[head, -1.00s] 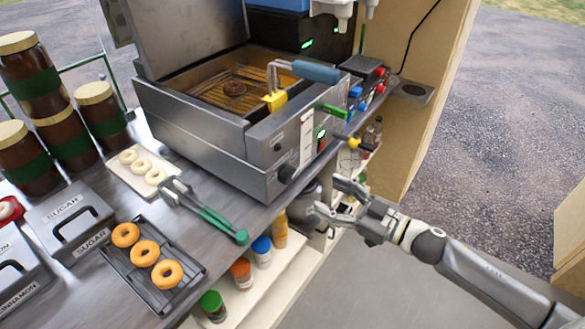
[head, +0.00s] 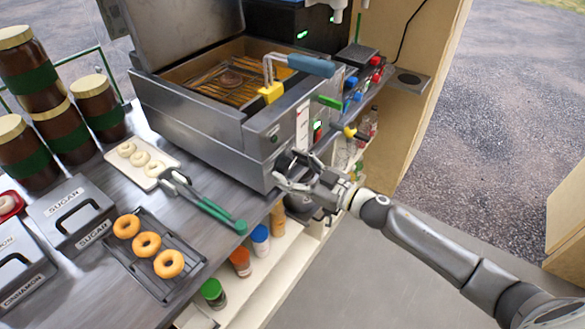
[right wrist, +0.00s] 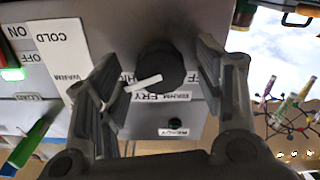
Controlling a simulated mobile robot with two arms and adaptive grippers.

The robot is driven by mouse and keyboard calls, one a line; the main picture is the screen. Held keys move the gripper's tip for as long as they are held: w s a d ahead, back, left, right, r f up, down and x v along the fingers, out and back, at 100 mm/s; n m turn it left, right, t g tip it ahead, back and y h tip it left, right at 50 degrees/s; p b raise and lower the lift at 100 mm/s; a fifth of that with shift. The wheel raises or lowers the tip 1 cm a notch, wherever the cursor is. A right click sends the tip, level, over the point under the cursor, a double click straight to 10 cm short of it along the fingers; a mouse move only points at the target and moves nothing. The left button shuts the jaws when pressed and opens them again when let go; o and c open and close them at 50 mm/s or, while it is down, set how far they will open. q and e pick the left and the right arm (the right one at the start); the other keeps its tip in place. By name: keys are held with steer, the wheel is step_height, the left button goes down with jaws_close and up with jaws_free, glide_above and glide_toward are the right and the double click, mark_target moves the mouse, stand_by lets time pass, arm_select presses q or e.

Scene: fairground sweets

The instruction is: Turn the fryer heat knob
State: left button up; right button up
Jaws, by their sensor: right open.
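The fryer (head: 205,135) is a steel box with its lid raised on the counter. Its heat knob (right wrist: 160,72) is round and black with a white pointer bar, and shows in the right wrist view on the front panel. In the head view my gripper hides the knob. My right gripper (right wrist: 156,85) is open, with one finger on each side of the knob; I cannot tell whether they touch it. In the head view the right gripper (head: 284,172) is at the fryer's front right corner. My left gripper is not in view.
A basket with a blue handle (head: 310,65) sits in the fryer. Green-handled tongs (head: 205,205), a rack of doughnuts (head: 190,262) and a tray of pale rings (head: 165,180) lie on the counter. Lidded jars stand on a shelf below. A green lever (head: 330,102) sticks out near the gripper.

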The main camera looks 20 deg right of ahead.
steer(key=c, duration=1)
steer(key=shift+n, duration=0.4)
steer(key=n, duration=0.3)
steer(key=shift+n, duration=2.4)
steer(key=o, duration=1)
